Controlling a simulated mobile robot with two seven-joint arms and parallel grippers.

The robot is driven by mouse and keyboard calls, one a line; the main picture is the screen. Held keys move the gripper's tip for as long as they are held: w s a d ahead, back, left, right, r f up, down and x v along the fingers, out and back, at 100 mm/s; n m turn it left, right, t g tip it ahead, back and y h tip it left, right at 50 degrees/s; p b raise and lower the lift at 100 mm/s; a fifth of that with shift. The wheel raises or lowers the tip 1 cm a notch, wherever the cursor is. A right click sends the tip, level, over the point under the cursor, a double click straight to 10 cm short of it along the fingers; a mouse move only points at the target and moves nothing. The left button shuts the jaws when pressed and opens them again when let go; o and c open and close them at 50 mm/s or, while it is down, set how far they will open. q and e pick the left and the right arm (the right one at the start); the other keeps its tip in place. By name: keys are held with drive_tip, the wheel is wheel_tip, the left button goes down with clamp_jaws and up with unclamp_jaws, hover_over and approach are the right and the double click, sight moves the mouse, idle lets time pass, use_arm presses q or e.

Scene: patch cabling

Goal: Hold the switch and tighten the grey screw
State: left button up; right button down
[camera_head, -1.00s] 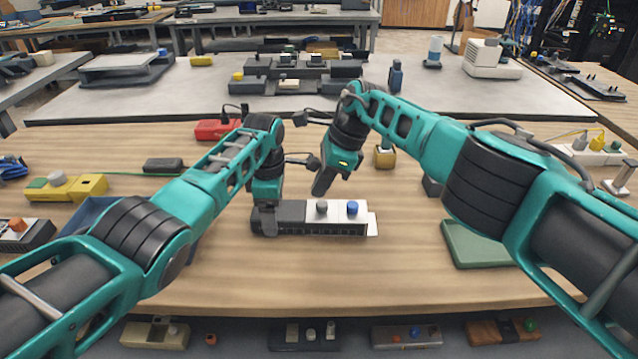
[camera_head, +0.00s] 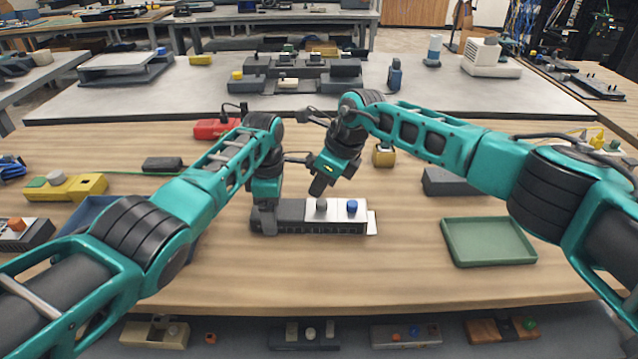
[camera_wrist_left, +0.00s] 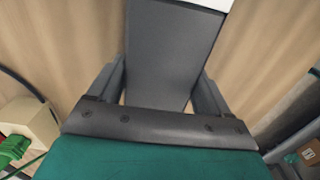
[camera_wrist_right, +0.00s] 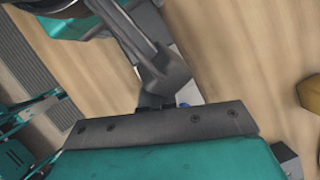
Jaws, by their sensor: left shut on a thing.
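The switch (camera_head: 290,228) is a long dark bar with a white plate on its right part, lying on the wooden table. The grey screw (camera_head: 321,204) and a blue screw (camera_head: 352,207) stand on the plate. My left gripper (camera_head: 265,222) is shut on the switch's left end; in the left wrist view the grey switch body (camera_wrist_left: 168,60) fills the space between the fingers. My right gripper (camera_head: 317,190) points down just above the grey screw and partly overlaps it; contact is unclear. In the right wrist view the grey screw is hidden and a bit of the blue screw (camera_wrist_right: 183,104) shows.
A green tray (camera_head: 490,242) lies right of the switch. A dark grey box (camera_head: 447,182) and a yellow block with a knob (camera_head: 383,156) stand behind. A yellow device (camera_head: 70,188) is at the left. The table front of the switch is clear.

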drive_tip(key=shift+s+a+r, duration=0.1)
drive_tip(key=shift+a+r, duration=0.05)
drive_tip(key=shift+a, duration=0.15)
drive_tip(key=m+t, duration=0.1)
drive_tip(key=m, duration=0.3)
drive_tip(key=shift+h, duration=0.3)
drive_tip(key=shift+d+m+t, duration=0.2)
drive_tip(key=shift+m+t, duration=0.2)
drive_tip(key=shift+m, duration=0.1)
drive_tip(key=m+h, duration=0.1)
drive_tip(key=m, duration=0.1)
drive_tip(key=m+t+h, duration=0.1)
drive_tip(key=m, duration=0.2)
drive_tip(key=shift+d, duration=0.1)
drive_tip(key=shift+m, duration=0.3)
drive_tip(key=m+h, duration=0.1)
drive_tip(key=m, duration=0.1)
drive_tip(key=m+h, duration=0.1)
drive_tip(key=m, duration=0.1)
drive_tip(key=shift+s+f+m, duration=0.1)
drive_tip(key=shift+f+m, duration=0.1)
drive_tip(key=shift+m, duration=0.1)
